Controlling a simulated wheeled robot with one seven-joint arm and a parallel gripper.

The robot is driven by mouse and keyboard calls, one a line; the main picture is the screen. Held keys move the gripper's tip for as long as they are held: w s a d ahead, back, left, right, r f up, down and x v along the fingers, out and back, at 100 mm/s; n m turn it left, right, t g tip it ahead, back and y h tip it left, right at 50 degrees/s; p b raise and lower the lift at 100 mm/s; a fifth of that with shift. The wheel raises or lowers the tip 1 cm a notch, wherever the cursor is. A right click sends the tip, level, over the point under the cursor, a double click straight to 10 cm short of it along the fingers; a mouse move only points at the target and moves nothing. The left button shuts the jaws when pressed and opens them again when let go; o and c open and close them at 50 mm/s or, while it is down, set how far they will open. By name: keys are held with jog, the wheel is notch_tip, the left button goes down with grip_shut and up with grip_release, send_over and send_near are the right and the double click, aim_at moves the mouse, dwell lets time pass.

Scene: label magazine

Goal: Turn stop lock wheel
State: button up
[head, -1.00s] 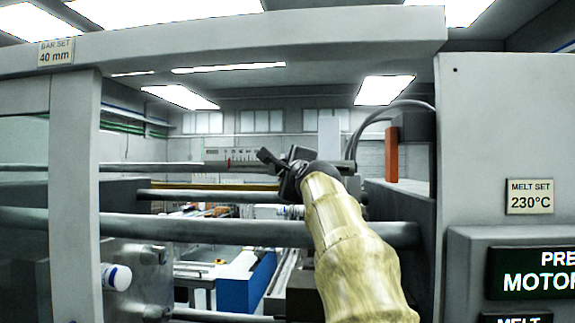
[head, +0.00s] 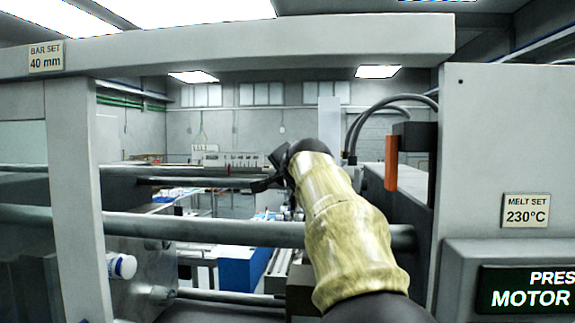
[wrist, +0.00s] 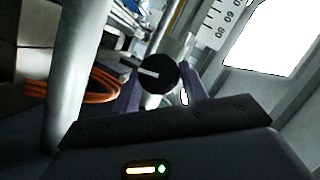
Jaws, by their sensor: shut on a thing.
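The stop lock wheel (wrist: 159,74) is a round black knob with a white line across its face in the wrist view. My gripper (wrist: 160,90) has one finger on each side of it and is shut on it. The white line points left, tilted slightly from level. In the head view my gripper (head: 268,177) is among the horizontal bars, beyond the front bar. The wheel cannot be made out there.
A pale scale (wrist: 212,22) with numbers lies beside the wheel. An orange block (head: 391,163) hangs at right. Orange cables (wrist: 98,88) lie at left in the wrist view.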

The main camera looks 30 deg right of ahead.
jog(key=n+g+p, duration=0.1)
jog(key=n+h+p, duration=0.1)
jog(key=n, duration=0.1)
jog(key=shift+w+a+r+n+g, duration=0.1)
jog(key=shift+a+n+g, duration=0.05)
jog(key=shift+n+g, duration=0.2)
dwell(0.4)
jog(key=o, duration=1)
jog(key=b+v, duration=0.5)
jog(key=v, duration=1.2)
jog(key=shift+a, duration=0.25)
